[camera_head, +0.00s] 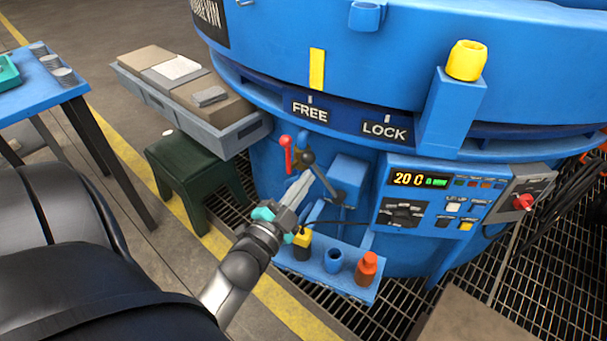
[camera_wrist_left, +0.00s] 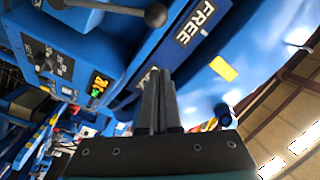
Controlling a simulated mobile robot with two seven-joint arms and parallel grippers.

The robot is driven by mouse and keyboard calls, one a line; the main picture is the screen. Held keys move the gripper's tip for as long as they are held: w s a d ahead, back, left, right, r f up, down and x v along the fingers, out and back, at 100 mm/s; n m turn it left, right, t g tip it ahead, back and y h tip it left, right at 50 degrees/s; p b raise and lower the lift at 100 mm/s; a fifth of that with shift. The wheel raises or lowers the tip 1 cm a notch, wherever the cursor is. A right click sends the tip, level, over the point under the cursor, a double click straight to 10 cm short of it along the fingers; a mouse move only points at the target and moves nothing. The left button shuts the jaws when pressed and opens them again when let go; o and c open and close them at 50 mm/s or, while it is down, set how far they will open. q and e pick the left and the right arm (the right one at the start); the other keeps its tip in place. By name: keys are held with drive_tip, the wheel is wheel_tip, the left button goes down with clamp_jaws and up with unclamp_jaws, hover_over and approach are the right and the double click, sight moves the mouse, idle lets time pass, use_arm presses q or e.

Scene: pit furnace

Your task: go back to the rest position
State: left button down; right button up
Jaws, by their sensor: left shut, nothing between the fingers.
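My left gripper (camera_head: 301,184) reaches in from the lower left in the head view, in front of the blue furnace (camera_head: 400,70). Its fingers point up and away, close to a lever with a dark ball knob (camera_head: 306,157); I cannot tell whether they touch it. In the left wrist view the two dark fingers (camera_wrist_left: 160,95) lie together with nothing between them. A lever with a dark ball knob (camera_wrist_left: 155,15) also shows there, apart from the fingertips. My right gripper is in neither view.
A blue shelf (camera_head: 315,262) with small containers lies just below my left gripper. The control panel (camera_head: 430,205) is to its right. A green stool (camera_head: 190,165) and a grey tray (camera_head: 215,130) stand left. A blue table (camera_head: 35,98) is far left.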

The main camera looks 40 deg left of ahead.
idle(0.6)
use_arm(q)
drive_tip(key=s+d+f+n+g+h+p, duration=0.1)
drive_tip(key=s+d+f+n+g+p, duration=0.2)
drive_tip(key=f, duration=0.9)
drive_tip(key=s+d+f+n+g+h+p, duration=0.1)
drive_tip(key=s+d+f+g, duration=0.3)
drive_tip(key=f, duration=0.9)
drive_tip(key=s+f+g+p, duration=0.1)
drive_tip(key=s+f+g, duration=0.4)
drive_tip(key=s, duration=0.5)
drive_tip(key=s+f+n+g+p, duration=0.1)
drive_tip(key=s+f+g+p, duration=0.1)
drive_tip(key=s+f+g, duration=0.2)
drive_tip(key=s+f, duration=0.3)
drive_tip(key=s, duration=0.4)
drive_tip(key=shift+s+a+f+n+g, duration=0.2)
drive_tip(key=shift+n+g, duration=0.1)
drive_tip(key=shift+g, duration=0.1)
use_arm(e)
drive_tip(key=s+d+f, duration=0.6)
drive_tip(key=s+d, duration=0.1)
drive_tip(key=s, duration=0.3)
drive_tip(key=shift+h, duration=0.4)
